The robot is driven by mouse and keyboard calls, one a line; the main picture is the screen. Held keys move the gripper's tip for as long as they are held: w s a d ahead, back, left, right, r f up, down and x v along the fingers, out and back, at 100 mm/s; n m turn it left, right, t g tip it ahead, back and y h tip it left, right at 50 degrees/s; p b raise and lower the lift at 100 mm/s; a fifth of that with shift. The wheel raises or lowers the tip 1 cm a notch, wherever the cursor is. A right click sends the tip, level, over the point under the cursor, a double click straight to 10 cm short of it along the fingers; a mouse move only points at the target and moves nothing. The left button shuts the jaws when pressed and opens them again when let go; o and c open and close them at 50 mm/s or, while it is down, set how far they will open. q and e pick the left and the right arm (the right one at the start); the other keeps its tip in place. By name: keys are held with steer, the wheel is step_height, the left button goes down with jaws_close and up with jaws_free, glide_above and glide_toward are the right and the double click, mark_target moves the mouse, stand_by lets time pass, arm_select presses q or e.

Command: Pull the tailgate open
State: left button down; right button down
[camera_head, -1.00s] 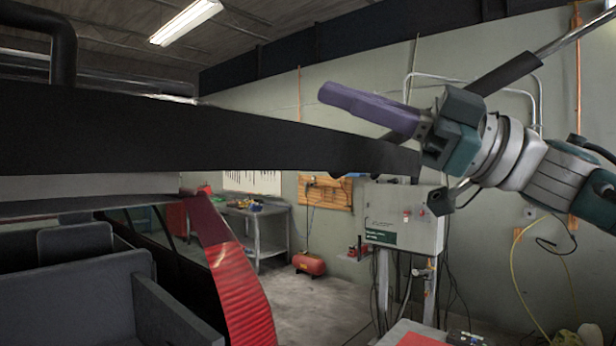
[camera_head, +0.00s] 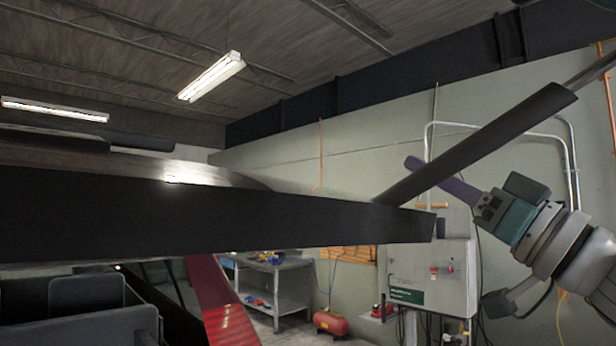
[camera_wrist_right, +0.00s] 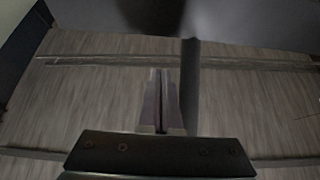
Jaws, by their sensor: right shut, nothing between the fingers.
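The tailgate (camera_head: 200,215) is a long dark panel across the left and middle of the head view, raised above the vehicle's interior. A dark strut (camera_head: 480,142) slants from near its right end to the upper right, ending in a thin silver rod. My right gripper (camera_head: 412,163) has purple fingers, shut and empty. They pass behind the strut in the picture; contact cannot be told. In the right wrist view the shut fingers (camera_wrist_right: 161,75) point up the picture, beside a dark bar (camera_wrist_right: 190,85) and below a dark surface. No handle is visible. My left gripper is out of view.
Grey seats (camera_head: 85,293) and a red curved panel (camera_head: 215,300) show under the tailgate. A grey control box (camera_head: 432,275) stands at the wall behind. A workbench (camera_head: 275,285) and a red compressor (camera_head: 331,323) are farther back.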

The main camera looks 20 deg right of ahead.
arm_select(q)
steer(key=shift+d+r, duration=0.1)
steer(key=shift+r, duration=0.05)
arm_select(e)
steer(key=shift+w+a+f, duration=0.15)
steer(key=shift+w+f, duration=0.05)
steer(key=shift+f, duration=0.85)
steer(key=shift+w+a+f, duration=0.1)
steer(key=shift+w+f, duration=0.05)
steer(key=shift+f, duration=0.85)
arm_select(q)
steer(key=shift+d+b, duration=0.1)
steer(key=shift+b, duration=0.25)
